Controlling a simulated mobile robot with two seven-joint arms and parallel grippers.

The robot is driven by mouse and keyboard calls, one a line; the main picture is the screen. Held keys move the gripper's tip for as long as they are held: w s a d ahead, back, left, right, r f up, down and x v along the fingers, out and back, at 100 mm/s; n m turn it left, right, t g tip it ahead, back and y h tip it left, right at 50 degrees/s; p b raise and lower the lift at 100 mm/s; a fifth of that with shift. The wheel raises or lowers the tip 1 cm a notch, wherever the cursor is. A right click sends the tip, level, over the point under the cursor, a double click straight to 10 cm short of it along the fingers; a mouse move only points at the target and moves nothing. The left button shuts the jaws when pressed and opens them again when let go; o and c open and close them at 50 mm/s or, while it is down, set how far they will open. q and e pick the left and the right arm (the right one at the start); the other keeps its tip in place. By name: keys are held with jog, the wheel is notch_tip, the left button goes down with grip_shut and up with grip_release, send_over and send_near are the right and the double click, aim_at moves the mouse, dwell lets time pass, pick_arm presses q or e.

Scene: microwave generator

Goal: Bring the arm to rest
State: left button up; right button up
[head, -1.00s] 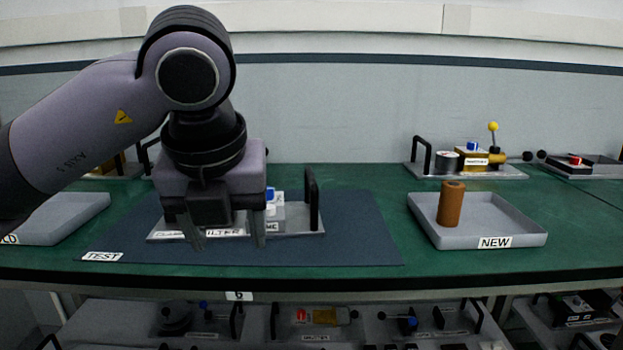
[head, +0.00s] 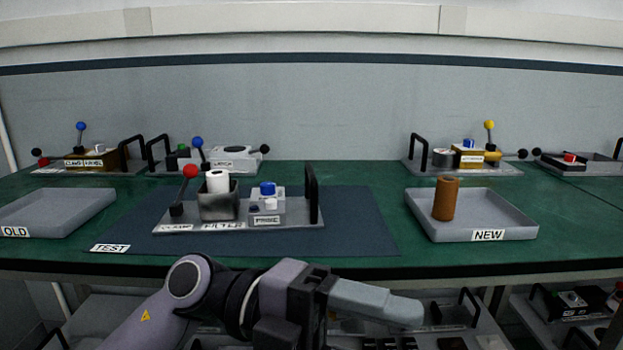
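My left arm comes in from the bottom left and is folded low in front of the table's front edge. Its gripper (head: 405,312) points to the right, below the table top. One grey finger shows from the side and hides the other, so the opening between them cannot be seen. Nothing is visibly held in it. My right gripper is not in view.
A test fixture (head: 285,226) with a red-knobbed lever and a white cylinder stands on the dark mat (head: 360,235). A brown cylinder (head: 446,199) stands in the NEW tray (head: 510,220). The OLD tray (head: 60,212) looks empty. A lower shelf holds more fixtures.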

pick_arm(q)
jog(key=w+a+f+n+t+h, duration=0.1)
jog(key=w+a+n+t+h, duration=0.25)
jog(key=n+t, duration=0.55)
jog(key=w+a+f+n+t+h, duration=0.25)
jog(key=w+a+n+t, duration=0.2)
jog(key=n+t, duration=0.35)
jog(key=w+a+f+n+t+y, duration=0.2)
jog(key=a+f+n+t+y, duration=0.2)
jog(key=f+n+y, duration=0.35)
jog(key=w+a+f+n+t+y, duration=0.2)
jog(key=a+f+n+t+y, duration=0.3)
jog(key=f+n+y, duration=0.25)
jog(key=s+a+f+n+g+y+p, duration=0.1)
jog(key=s+a+f+n+g+y, duration=0.2)
jog(key=s+f, duration=0.6)
jog(key=s+a+f+n+g+y, duration=0.2)
jog(key=s+a+f+g, duration=0.35)
jog(key=f, duration=0.65)
notch_tip(320, 180, up, 11)
jog(key=p, duration=1.3)
jog(key=shift+s+a+m+y, duration=0.3)
jog(key=shift+s+y, duration=0.05)
jog(key=shift+y, duration=0.05)
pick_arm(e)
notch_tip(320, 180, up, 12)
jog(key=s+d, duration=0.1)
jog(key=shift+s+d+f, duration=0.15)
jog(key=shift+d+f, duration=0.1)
